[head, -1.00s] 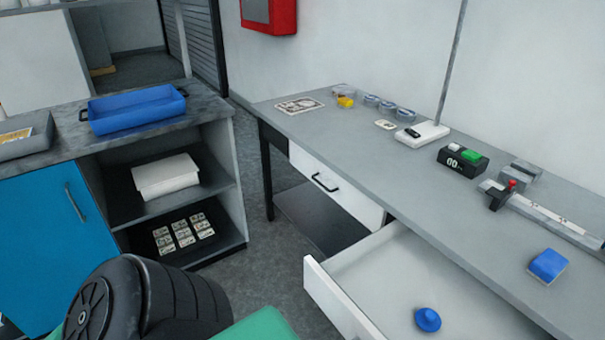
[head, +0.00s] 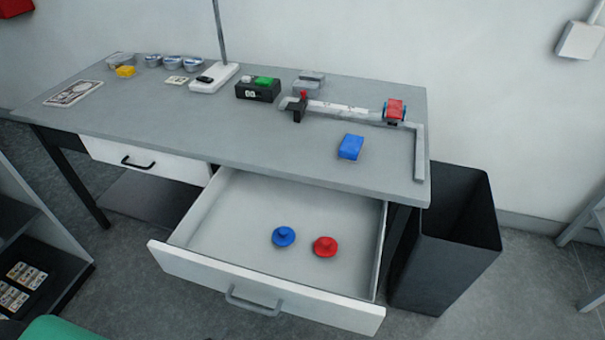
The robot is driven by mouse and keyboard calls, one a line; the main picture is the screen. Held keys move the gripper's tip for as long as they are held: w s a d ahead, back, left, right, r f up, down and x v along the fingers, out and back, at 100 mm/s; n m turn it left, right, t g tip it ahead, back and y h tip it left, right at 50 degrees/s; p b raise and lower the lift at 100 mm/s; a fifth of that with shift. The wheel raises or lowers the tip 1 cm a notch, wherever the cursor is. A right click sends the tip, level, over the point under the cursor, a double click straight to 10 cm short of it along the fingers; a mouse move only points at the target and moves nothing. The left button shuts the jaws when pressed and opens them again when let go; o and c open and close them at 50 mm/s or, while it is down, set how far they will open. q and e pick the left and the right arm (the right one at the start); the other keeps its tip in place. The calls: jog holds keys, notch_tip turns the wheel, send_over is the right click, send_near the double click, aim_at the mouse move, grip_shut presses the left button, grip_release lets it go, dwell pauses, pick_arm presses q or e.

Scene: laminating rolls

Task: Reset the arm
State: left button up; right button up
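Neither of my grippers shows in the head view now. A small green piece at the lower left edge is the only part that may be mine. The grey desk (head: 240,137) stands ahead with its right drawer (head: 215,252) pulled open. A blue knobbed disc (head: 284,236) and a red knobbed disc (head: 325,246) lie side by side in the drawer, apart from each other. A blue block (head: 351,147) lies on the desk top. A red and blue device (head: 395,110) sits at the right end of the ruler rail (head: 345,109).
The open drawer juts out in front of the desk. A dark bin (head: 455,245) stands right of the desk. A black box with a green button (head: 258,89), a lamp base (head: 214,78) and several round tins (head: 173,62) line the desk's back.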

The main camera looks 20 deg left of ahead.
pick_arm(q)
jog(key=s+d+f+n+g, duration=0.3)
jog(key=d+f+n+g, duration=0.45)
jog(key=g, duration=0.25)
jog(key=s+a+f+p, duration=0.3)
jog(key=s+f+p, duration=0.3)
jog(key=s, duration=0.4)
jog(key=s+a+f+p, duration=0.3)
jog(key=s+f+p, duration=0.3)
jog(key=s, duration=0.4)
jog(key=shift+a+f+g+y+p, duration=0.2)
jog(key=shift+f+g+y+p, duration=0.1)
jog(key=shift+p, duration=0.35)
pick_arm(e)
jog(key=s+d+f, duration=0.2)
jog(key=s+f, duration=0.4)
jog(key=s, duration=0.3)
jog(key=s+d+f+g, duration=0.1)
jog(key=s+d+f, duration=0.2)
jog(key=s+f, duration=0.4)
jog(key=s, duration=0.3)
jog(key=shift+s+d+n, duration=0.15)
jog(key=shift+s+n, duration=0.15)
